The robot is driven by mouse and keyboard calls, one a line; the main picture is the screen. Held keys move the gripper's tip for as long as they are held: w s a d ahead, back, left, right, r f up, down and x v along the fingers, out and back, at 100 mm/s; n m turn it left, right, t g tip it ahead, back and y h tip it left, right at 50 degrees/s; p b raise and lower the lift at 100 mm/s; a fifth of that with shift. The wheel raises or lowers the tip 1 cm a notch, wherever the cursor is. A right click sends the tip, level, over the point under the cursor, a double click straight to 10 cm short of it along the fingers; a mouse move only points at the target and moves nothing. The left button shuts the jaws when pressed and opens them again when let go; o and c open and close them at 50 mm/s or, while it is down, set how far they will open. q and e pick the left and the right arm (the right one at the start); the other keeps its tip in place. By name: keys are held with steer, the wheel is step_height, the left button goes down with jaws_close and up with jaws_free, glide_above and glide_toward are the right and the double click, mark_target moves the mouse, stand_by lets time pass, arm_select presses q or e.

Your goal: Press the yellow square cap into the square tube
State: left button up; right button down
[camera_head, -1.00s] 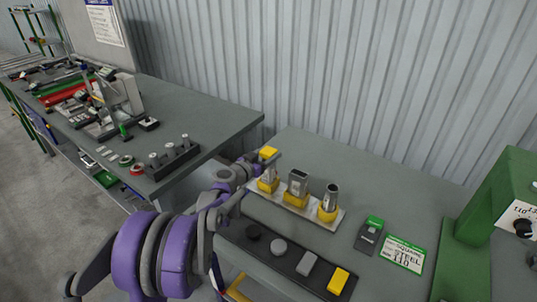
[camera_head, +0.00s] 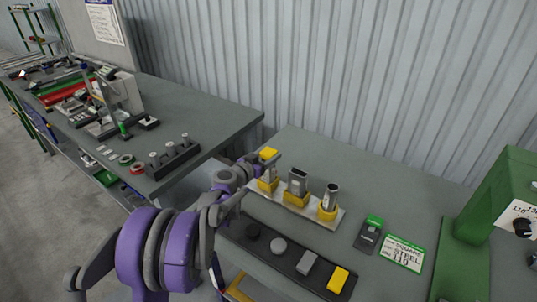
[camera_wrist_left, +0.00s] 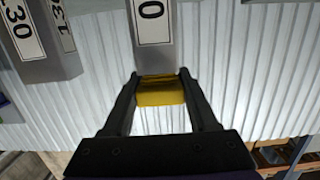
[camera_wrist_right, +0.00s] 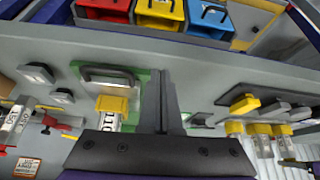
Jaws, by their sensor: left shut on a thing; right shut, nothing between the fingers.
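In the head view my left gripper (camera_head: 257,160) is at the far left tube of the stand, shut on a yellow cap (camera_head: 268,153). The left wrist view shows the yellow cap (camera_wrist_left: 161,91) between the fingertips, in line with the end of a grey square tube (camera_wrist_left: 153,45) whose label ends in 0. I cannot tell how far the cap sits in the tube. The square tube (camera_head: 267,173) stands in a yellow socket, partly hidden by the gripper. My right gripper (camera_wrist_right: 163,100) shows only in its own wrist view, shut and empty.
A middle tube (camera_head: 298,182) and a round tube (camera_head: 331,197) stand close beside it on the pale stand (camera_head: 288,207). In front, a dark tray (camera_head: 269,259) holds several caps, including another yellow one (camera_head: 339,279). A green press (camera_head: 475,215) is at the right.

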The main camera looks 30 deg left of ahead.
arm_select(q)
steer(key=shift+f, duration=0.25)
steer(key=o, duration=1.4)
steer(key=s+r, duration=0.1)
steer(key=s, duration=0.9)
steer(key=shift+s+a+r+b, duration=0.3)
steer(key=shift+s+a+r, duration=0.05)
steer(key=shift+a, duration=0.1)
